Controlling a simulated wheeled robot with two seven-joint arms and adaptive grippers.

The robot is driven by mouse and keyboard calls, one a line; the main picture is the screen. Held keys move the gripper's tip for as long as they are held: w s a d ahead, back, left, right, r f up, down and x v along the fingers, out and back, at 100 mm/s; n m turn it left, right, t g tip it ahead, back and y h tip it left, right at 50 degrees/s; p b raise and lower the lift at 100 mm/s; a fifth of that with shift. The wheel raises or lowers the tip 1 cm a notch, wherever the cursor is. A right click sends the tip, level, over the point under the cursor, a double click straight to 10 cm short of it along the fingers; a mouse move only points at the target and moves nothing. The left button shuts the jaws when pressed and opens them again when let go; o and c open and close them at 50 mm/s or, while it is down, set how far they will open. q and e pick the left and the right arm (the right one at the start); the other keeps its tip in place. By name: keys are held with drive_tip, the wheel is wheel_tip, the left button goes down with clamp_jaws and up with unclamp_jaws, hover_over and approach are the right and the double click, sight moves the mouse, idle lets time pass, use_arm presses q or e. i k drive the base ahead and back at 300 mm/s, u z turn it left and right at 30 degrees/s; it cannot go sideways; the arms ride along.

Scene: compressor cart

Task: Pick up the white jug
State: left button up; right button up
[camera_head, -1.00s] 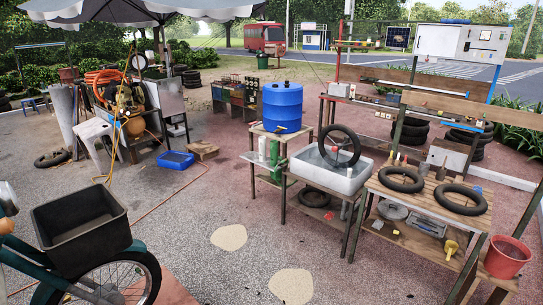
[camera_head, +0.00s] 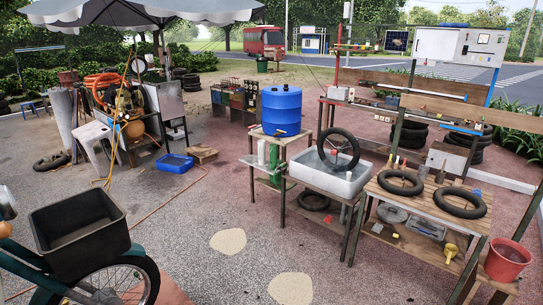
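No thing is clearly recognisable as a white jug. A small white upright container (camera_head: 262,152) stands beside a green bottle (camera_head: 274,155) on the small side shelf below the blue drum (camera_head: 282,111); it is too small to tell whether it is a jug. Neither of my grippers is in view.
A white basin (camera_head: 330,176) with a tyre in it stands beside the drum. A wooden bench (camera_head: 425,212) with two tyres is at right, near a red bucket (camera_head: 507,259). A bicycle with a black crate (camera_head: 80,235) is at front left.

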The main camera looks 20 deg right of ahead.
sight(261, 144)
drive_tip(key=z, duration=0.8)
drive_tip(key=i, duration=3.6)
drive_tip(key=u, duration=1.5)
drive_tip(key=i, duration=2.5)
drive_tip(key=z, duration=1.5)
